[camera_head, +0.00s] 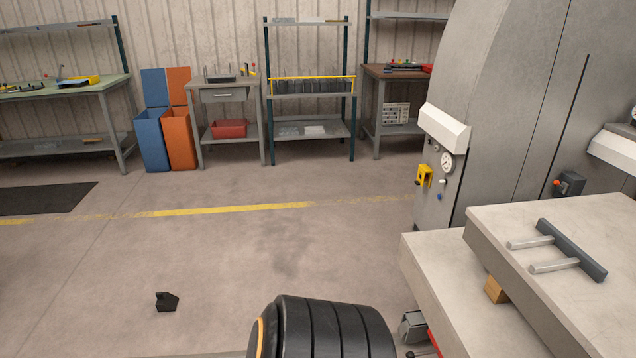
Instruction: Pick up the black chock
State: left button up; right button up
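The black chock (166,301) is a small dark block with a notched, slanted top. It sits on the concrete floor at the lower left of the head view, with nothing touching it. Neither of my grippers shows in this view, so I cannot see their state.
Open floor surrounds the chock, with a yellow line (225,209) beyond it. A black mat (45,198) lies at left. Blue (152,140) and orange (179,139) bins, benches and racks line the back wall. The large grey machine (500,100) and stepped pale slabs (590,225) stand at right.

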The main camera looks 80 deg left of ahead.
aim_at(166, 301)
jog(key=u, duration=3.95)
jog(key=i+j, duration=0.1)
jog(key=i, duration=0.7)
jog(key=l+z, duration=0.05)
